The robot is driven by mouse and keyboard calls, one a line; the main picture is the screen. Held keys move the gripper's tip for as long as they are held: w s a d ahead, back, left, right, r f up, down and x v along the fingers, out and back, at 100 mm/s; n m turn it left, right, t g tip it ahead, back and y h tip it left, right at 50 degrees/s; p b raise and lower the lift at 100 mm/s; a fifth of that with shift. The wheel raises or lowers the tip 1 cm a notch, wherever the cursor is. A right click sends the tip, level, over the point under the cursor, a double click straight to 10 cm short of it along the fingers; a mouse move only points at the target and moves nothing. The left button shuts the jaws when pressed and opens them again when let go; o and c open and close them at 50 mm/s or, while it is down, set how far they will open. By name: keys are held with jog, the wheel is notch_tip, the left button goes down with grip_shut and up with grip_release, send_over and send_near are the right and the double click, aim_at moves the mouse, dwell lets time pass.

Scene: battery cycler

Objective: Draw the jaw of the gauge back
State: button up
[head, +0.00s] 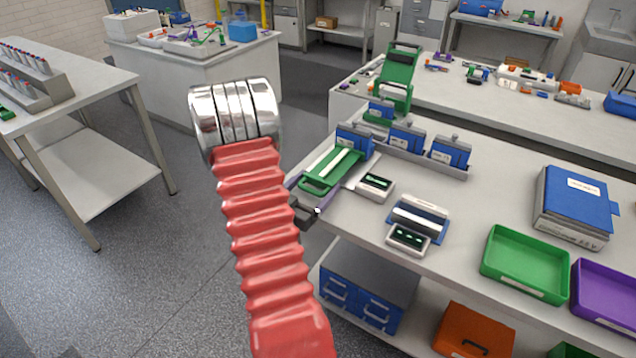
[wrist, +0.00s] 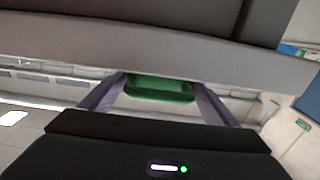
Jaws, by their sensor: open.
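My gripper (wrist: 158,90) is open. Its two purple fingers show in the wrist view with a gap between them, and a green piece (wrist: 160,90) shows in that gap. In the head view my gripper is partly hidden behind my red arm, at the left edge of the bench. Close to it on the bench lies a green frame (head: 322,177) with a pale bar along it. This may be the gauge, but I cannot tell for sure, nor which part is its jaw. I cannot see the fingers touching anything.
Blue blocks (head: 407,139) stand in a grey rail behind. A small white box (head: 375,187) and a blue-and-grey fixture (head: 419,219) are to the right. Green (head: 525,262) and purple (head: 606,292) trays sit farther right. Floor left of the bench is clear.

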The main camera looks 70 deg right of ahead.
jog(key=shift+s+d, duration=0.15)
jog(key=shift+d, duration=0.5)
jog(key=shift+c, duration=0.4)
jog(key=c, duration=1)
jog(key=shift+c, duration=0.2)
